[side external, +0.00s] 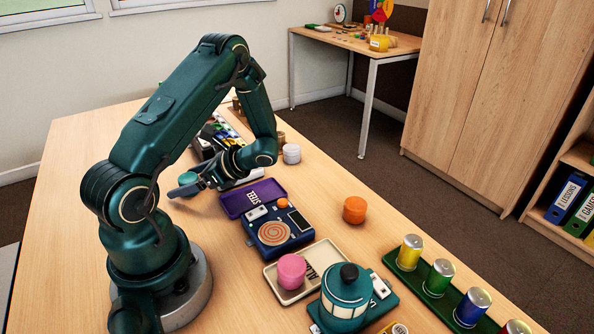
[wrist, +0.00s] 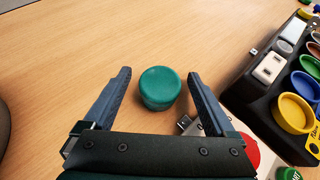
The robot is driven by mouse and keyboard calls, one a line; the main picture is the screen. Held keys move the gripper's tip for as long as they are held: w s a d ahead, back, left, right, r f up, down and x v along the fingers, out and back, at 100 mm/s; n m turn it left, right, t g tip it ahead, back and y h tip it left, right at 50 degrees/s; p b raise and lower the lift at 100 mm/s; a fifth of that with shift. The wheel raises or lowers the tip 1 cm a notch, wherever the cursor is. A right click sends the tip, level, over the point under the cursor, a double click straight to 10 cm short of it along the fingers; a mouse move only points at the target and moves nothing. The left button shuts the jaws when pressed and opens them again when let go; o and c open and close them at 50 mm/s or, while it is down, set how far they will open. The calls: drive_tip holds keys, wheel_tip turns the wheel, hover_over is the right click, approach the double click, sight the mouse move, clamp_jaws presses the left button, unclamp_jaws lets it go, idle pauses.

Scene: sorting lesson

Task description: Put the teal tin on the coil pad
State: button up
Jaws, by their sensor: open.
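The teal tin (wrist: 159,88) stands upright on the wooden table and shows between the two fingers in the wrist view. My gripper (wrist: 159,76) is open, with a visible gap on each side of the tin. In the side external view the tin (side external: 188,178) shows at my gripper (side external: 190,187), low over the table. The coil pad is the copper spiral (side external: 272,233) on top of a dark blue box, to the right of my gripper. The spiral is bare.
A purple tray (side external: 238,204) lies between my gripper and the blue box. A cream tray (side external: 318,262) holds a pink tin (side external: 291,270). A black rack (wrist: 262,100) with coloured cups is close on the right in the wrist view.

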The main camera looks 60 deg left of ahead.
clamp_jaws()
drive_tip(key=shift+r, duration=0.1)
